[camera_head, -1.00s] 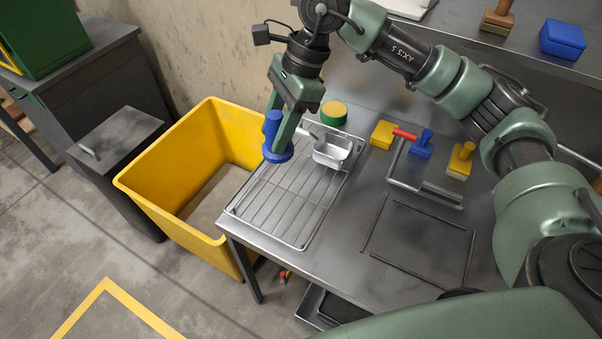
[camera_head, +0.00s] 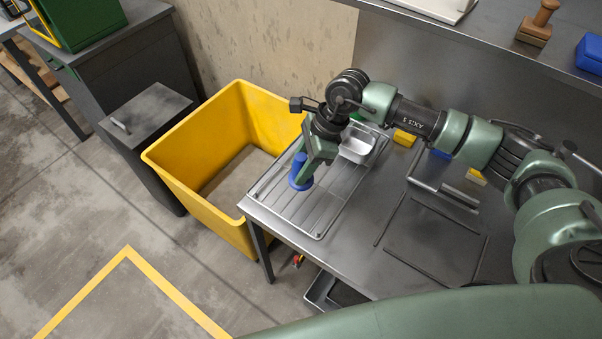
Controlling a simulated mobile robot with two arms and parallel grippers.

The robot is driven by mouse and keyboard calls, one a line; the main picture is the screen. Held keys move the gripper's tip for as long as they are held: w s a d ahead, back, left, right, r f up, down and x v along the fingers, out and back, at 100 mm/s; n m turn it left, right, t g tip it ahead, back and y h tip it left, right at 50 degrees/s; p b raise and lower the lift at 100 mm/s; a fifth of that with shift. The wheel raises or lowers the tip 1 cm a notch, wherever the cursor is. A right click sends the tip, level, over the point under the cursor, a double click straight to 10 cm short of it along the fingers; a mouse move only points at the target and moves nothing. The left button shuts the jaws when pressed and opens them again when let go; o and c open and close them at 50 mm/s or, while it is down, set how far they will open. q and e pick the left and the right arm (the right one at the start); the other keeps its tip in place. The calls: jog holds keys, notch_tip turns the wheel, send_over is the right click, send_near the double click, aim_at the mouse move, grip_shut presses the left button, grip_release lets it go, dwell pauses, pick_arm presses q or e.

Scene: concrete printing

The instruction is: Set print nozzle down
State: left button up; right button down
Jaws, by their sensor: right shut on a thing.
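The print nozzle appears to be the blue cylinder with a round flange (camera_head: 299,177), held upright, flange down, in the head view. My right gripper (camera_head: 307,168) is shut on it from above. The nozzle is over the left part of a wire rack (camera_head: 322,212) on the steel table. I cannot tell whether its flange touches the wires or hangs just above them. Part of the nozzle is hidden behind the gripper finger. My left gripper is not in view.
A small metal pan (camera_head: 357,148) sits at the rack's far end, close to my right wrist. A yellow bin (camera_head: 188,185) stands left of the table (camera_head: 375,262). A yellow block (camera_head: 404,138) is partly hidden behind my arm. The rack's near half is clear.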

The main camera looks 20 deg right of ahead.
notch_tip(320, 180, down, 3)
jog(key=shift+s+f+p, duration=0.1)
jog(key=shift+f+p, duration=0.1)
jog(key=shift+p, duration=0.3)
jog(key=shift+f, duration=0.35)
jog(key=shift+f, duration=0.2)
jog(key=c, duration=0.9)
grip_release()
jog(key=shift+o, duration=0.2)
